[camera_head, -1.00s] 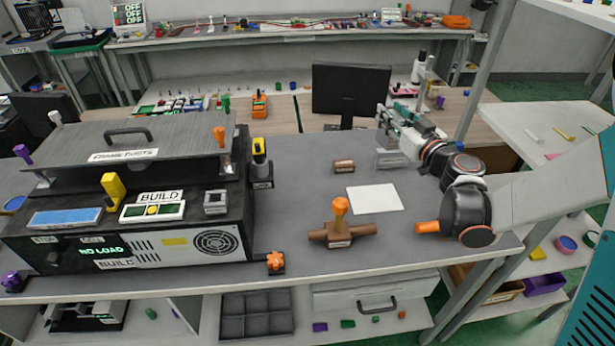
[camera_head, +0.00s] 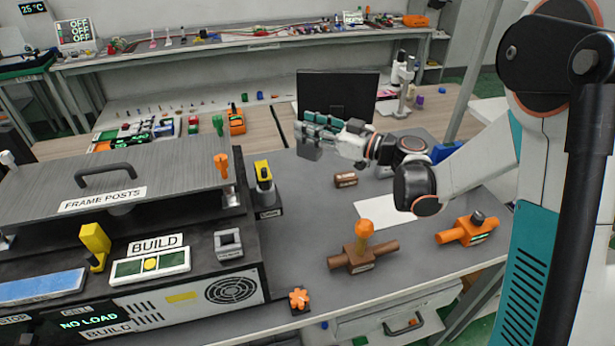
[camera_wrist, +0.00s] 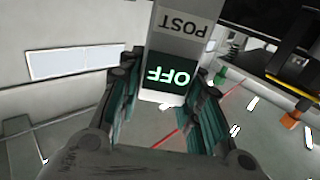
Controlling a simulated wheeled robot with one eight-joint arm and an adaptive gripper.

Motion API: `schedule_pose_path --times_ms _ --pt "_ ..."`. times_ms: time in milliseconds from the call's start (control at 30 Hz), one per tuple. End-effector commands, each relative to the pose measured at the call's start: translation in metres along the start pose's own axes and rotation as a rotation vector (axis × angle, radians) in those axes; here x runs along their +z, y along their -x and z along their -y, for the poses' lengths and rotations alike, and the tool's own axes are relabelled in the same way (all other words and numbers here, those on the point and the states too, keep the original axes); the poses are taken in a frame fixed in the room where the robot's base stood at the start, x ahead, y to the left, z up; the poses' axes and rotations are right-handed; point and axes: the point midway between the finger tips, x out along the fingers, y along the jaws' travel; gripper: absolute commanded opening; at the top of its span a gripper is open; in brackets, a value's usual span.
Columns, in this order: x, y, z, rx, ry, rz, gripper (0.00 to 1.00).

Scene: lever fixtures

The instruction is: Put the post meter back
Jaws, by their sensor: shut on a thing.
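The post meter (camera_wrist: 183,28) is a pale grey block in the wrist view, with the label POST and a dark screen (camera_wrist: 172,80) reading OFF, both upside down. My gripper (camera_wrist: 165,95) is shut on it, with a teal-padded finger on each side. In the head view my gripper (camera_head: 325,124) points left, raised in front of the dark monitor. The grey end of the meter (camera_head: 308,150) shows at its fingertips, partly hidden by the fingers.
The black bench unit (camera_head: 190,295) with the FRAME POSTS cover (camera_head: 110,180) stands left. A yellow-handled lever (camera_head: 264,180), a brown valve (camera_head: 362,258), an orange valve (camera_head: 468,230) and a brown cylinder (camera_head: 345,180) are on the grey table.

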Motion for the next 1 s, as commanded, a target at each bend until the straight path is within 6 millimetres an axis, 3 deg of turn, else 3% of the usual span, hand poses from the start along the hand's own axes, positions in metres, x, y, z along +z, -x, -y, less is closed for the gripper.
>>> schedule_pose_path --times_ms 100,300,633,833,1000 --pt "0.035 -0.001 -0.001 0.000 0.000 -0.001 0.00" --pt "0.075 -0.001 0.000 0.000 0.000 -0.001 0.00" --pt "0.099 -0.001 0.000 0.000 0.000 0.000 0.00" --pt "0.128 -0.001 0.000 0.000 0.000 -0.001 0.00" --pt "0.131 0.000 0.000 0.000 0.000 -0.001 0.00"
